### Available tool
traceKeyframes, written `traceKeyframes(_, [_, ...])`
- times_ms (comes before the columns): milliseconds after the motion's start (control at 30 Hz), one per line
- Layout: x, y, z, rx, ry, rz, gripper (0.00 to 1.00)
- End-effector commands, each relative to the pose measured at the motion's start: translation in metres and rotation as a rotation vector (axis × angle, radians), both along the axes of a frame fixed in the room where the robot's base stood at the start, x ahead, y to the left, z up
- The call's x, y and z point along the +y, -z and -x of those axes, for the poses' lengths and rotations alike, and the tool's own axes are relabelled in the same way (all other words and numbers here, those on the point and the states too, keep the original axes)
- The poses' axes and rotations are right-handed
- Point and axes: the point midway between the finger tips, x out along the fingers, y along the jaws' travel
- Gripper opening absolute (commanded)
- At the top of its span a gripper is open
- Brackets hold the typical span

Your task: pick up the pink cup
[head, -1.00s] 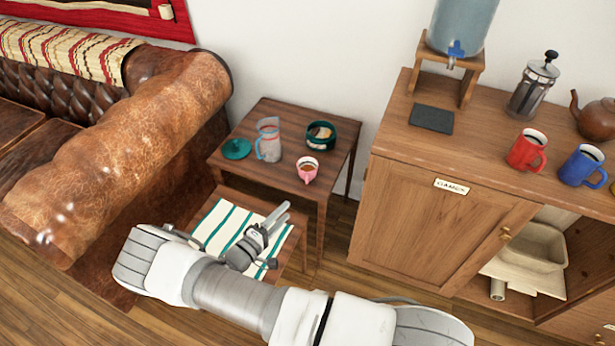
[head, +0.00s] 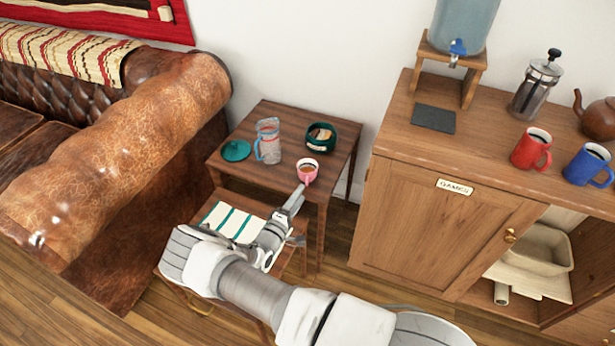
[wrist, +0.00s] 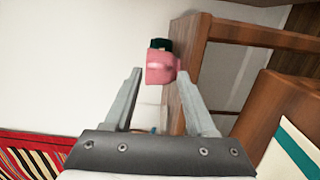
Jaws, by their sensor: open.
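The pink cup (head: 307,171) stands upright near the front right edge of the dark wooden side table (head: 260,187), with brown contents showing inside. In the wrist view the pink cup (wrist: 160,68) appears ahead, a little beyond the fingertips and within the gap between them. My gripper (head: 297,194) is just in front of the cup at the table's front edge, pointing at it. In the wrist view my gripper (wrist: 162,75) has its two fingers apart with nothing held. I cannot tell whether a fingertip touches the cup.
A lower table with a striped cloth (head: 236,222) is under my arm. A wooden cabinet (head: 435,215) stands right, a leather sofa (head: 120,150) left.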

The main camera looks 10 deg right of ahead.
Motion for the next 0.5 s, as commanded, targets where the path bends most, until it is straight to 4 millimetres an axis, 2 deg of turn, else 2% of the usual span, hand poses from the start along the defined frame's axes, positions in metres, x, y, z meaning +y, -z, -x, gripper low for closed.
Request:
traceKeyframes(167, [-0.005,0.000,-0.007,0.001,0.001,-0.001,0.56])
traceKeyframes(500, [-0.029,-0.003,-0.045,-0.001,0.001,0.000,0.56])
